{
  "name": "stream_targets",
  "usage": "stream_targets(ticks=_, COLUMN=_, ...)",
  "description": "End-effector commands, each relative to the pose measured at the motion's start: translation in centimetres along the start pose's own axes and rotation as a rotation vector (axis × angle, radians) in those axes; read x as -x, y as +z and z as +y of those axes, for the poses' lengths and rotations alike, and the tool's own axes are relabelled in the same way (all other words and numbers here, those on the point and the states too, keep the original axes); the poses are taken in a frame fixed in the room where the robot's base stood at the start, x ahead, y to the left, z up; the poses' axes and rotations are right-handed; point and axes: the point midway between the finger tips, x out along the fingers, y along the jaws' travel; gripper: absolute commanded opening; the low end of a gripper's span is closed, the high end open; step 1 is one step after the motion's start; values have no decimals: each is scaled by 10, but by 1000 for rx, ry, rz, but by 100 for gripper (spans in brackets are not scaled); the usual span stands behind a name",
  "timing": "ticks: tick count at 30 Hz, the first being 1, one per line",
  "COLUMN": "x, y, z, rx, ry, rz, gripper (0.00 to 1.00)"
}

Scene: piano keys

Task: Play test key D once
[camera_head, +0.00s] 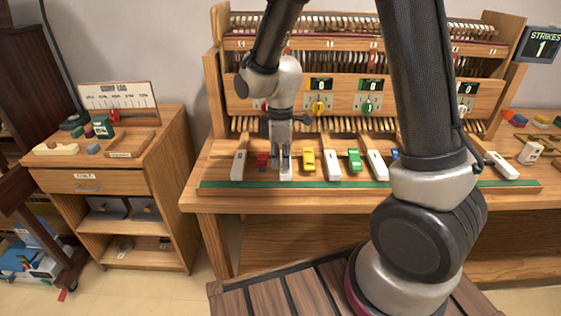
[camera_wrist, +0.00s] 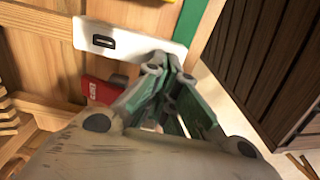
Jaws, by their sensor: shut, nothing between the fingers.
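The white key under my gripper (camera_wrist: 168,58) carries a dark letter that looks like a D; it shows in the wrist view (camera_wrist: 130,37) and as the second white key from the left in the head view (camera_head: 286,174). My gripper (camera_head: 284,168) points down with its fingers closed together and empty. The fingertips are at the key's front end, beside the green strip (camera_wrist: 200,35). I cannot tell whether they touch the key or hover just above it. In the head view the gripper hides the key's back part.
A red block (camera_head: 262,159) and a yellow block (camera_head: 308,160) flank the key. More white keys (camera_head: 331,165) and a green block (camera_head: 354,159) lie to the right. A sign (camera_head: 544,44) reads "STRIKES 1". A wooden side cabinet (camera_head: 110,182) stands at left.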

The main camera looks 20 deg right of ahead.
Motion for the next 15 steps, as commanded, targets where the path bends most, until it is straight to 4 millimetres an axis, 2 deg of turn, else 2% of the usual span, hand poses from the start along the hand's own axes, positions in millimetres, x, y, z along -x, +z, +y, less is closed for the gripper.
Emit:
stream_targets(ticks=4, x=3, y=-1, z=1, rx=0, ry=2, rz=1, gripper=0)
stream_targets(ticks=8, x=19, y=-4, z=2, rx=-1, ry=4, rz=4, gripper=0)
stream_targets(ticks=15, x=74, y=-9, z=4, rx=-3, ry=5, rz=5, gripper=0)
